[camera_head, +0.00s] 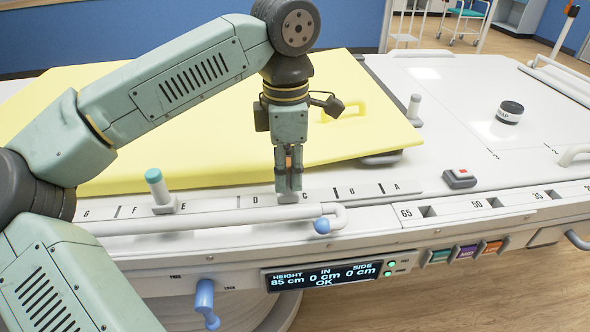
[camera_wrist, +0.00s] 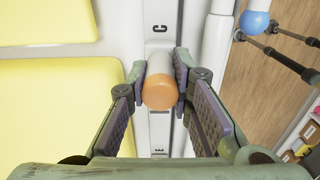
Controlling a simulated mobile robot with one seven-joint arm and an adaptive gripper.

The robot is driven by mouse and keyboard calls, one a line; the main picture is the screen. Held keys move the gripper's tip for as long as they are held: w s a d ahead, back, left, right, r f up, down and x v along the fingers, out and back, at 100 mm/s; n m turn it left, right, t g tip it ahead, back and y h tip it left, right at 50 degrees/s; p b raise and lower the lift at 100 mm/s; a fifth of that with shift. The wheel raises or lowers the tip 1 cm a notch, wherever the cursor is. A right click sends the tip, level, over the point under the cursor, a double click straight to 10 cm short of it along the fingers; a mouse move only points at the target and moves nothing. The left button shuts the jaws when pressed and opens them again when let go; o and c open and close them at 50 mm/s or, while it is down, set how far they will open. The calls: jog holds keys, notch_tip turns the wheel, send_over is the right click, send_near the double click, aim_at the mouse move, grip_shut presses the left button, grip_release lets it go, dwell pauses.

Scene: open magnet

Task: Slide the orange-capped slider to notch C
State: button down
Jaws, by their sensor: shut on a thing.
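The orange-capped slider shows its orange cap (camera_wrist: 159,95) between the fingers in the wrist view, and a bit of the cap (camera_head: 288,162) shows in the head view. My gripper (camera_head: 289,182) is shut on its post, one finger on each side; the gripper also shows in the wrist view (camera_wrist: 160,82). The slider stands upright on the lettered rail (camera_head: 226,202), between letters D and C. The letter C (camera_wrist: 157,28) lies a little beyond the slider in the wrist view. The slider's base is partly hidden by the fingers.
A green-capped slider (camera_head: 157,188) stands on the same rail between F and E. A white rail with a blue knob (camera_head: 321,226) runs in front. A yellow pad (camera_head: 230,130) lies behind.

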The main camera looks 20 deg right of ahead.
jog(key=c, duration=1.4)
grip_release()
notch_tip(320, 180, up, 12)
jog(key=shift+r, duration=0.1)
jog(key=shift+d, duration=0.1)
